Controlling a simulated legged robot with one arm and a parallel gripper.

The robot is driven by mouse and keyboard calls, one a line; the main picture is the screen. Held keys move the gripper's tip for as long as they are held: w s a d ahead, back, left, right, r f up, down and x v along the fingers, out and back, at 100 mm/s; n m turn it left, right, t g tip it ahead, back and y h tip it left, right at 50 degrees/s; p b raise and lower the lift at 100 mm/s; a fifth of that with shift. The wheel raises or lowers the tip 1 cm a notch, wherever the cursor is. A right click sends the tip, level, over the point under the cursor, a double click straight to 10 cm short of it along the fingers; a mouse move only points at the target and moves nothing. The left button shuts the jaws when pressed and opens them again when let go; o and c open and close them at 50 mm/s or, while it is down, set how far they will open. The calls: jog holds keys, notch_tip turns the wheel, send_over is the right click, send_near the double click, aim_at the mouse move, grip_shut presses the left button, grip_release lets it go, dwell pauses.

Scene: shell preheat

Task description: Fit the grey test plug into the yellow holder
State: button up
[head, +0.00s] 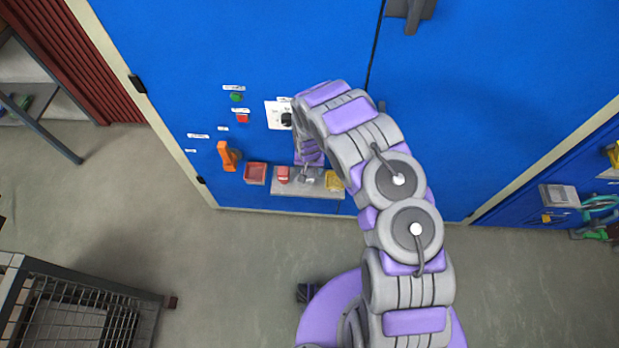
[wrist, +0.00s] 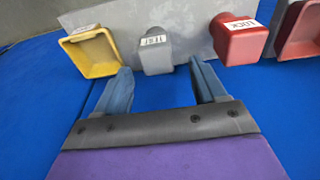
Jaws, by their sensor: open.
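The grey test plug (wrist: 154,54), labelled TEST, stands on a small grey shelf on the blue cabinet. In the wrist view my gripper (wrist: 158,78) is open and empty, its two blue-grey fingers pointing toward the plug. The plug shows just beyond and between the fingertips, with none of it gripped. The yellow holder (wrist: 92,54) is a square open cup beside the plug, on the left in the wrist view. In the head view the yellow holder (head: 334,181) sits at the right end of the shelf, and my gripper (head: 305,172) is partly hidden by my arm.
A red LOCK plug (wrist: 239,40) stands on the plug's other side, with a red holder (head: 255,173) beyond it. The shelf (head: 300,189) juts from the cabinet. An orange handle (head: 226,156), a black knob (head: 286,119) and buttons are on the door. A wire cart (head: 75,310) stands lower left.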

aim_at(310, 173)
jog(key=shift+d+f, duration=0.15)
jog(key=shift+f, duration=0.3)
notch_tip(310, 173, down, 5)
jog(key=shift+r+b, duration=0.2)
jog(key=shift+b, duration=0.9)
jog(key=shift+r, duration=0.1)
jog(key=shift+c, duration=0.2)
jog(key=c, duration=1.1)
